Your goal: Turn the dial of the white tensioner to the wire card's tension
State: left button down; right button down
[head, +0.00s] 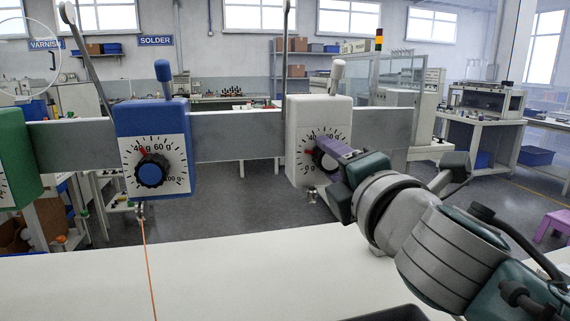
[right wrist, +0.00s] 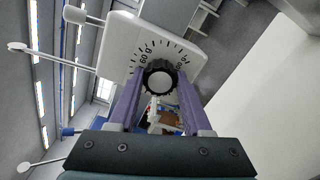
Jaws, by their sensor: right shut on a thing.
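The white tensioner (head: 303,112) hangs on the grey rail right of centre in the head view. It also shows tilted in the right wrist view (right wrist: 118,42). My right gripper (head: 322,158) is shut on its dial (right wrist: 160,82), with the purple fingers on either side of the knob. A bit of red pointer shows at the dial's upper left in the head view, below the 40 mark. The gripper hides the right part of the scale there, so the exact reading is unclear. I cannot make out the wire card in either view. My left gripper is not in view.
A blue tensioner (head: 152,115) with an orange wire (head: 147,260) hangs to the left on the rail (head: 235,135). A green tensioner (head: 18,160) is cut off at the left edge. The white tabletop (head: 230,275) below is mostly clear, with a dark edge at bottom centre.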

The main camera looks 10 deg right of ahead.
jog(key=m, duration=0.5)
jog(key=shift+m, duration=0.3)
jog(key=m, duration=0.4)
jog(key=shift+m, duration=0.3)
jog(key=m+p, duration=0.1)
jog(key=m, duration=0.4)
jog(key=shift+r, duration=0.1)
jog(key=m+p, duration=0.1)
jog(key=m, duration=0.2)
jog(key=shift+m, duration=1)
jog(key=shift+c, duration=1.7)
grip_release()
